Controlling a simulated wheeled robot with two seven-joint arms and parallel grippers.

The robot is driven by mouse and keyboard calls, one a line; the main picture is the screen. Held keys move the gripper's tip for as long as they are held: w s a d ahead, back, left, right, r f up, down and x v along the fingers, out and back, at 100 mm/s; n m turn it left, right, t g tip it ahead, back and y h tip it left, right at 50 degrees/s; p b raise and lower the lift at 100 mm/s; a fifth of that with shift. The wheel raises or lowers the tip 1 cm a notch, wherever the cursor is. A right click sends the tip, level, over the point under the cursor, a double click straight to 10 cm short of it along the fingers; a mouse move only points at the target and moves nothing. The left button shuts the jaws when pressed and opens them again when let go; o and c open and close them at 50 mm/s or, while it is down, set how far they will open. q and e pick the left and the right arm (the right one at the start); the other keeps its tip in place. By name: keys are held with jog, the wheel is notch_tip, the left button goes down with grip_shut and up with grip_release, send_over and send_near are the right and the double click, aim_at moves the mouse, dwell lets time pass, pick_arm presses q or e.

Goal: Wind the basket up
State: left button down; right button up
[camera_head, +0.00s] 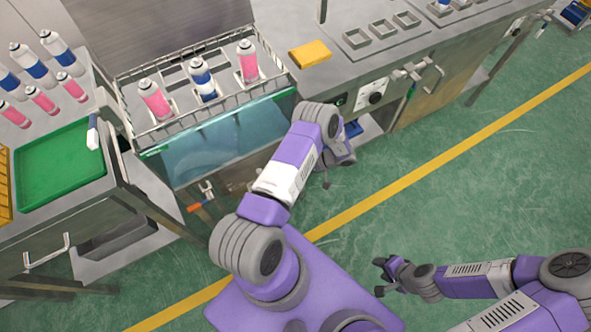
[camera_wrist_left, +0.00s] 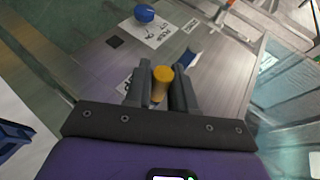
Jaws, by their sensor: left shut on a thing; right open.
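The wire basket (camera_head: 187,103) sits level at the top of the glass-fronted water tank (camera_head: 215,140). Pink cans (camera_head: 155,100) and a blue-and-white can (camera_head: 202,80) stand upright in it. My left arm reaches to the right of the tank, and its gripper is mostly hidden behind its own wrist in the head view. In the left wrist view, my left gripper (camera_wrist_left: 160,88) is shut on an orange-yellow cylindrical grip (camera_wrist_left: 162,78). My right gripper (camera_head: 384,273) is open and empty over the green floor.
A side table at left holds a green tray (camera_head: 62,163) and several cans (camera_head: 58,52). A yellow block (camera_head: 310,54) lies on the steel bench right of the basket. A blue ball knob (camera_wrist_left: 144,13) shows beyond the grip. The floor at right is clear.

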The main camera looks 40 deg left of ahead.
pick_arm(q)
jog(key=shift+f, duration=0.1)
jog(key=c, duration=1)
grip_release()
jog(key=shift+c, duration=0.2)
jog(key=v, duration=0.7)
jog(key=shift+w+d+p, duration=0.2)
jog(key=shift+w+p, duration=0.05)
jog(key=shift+p, duration=0.2)
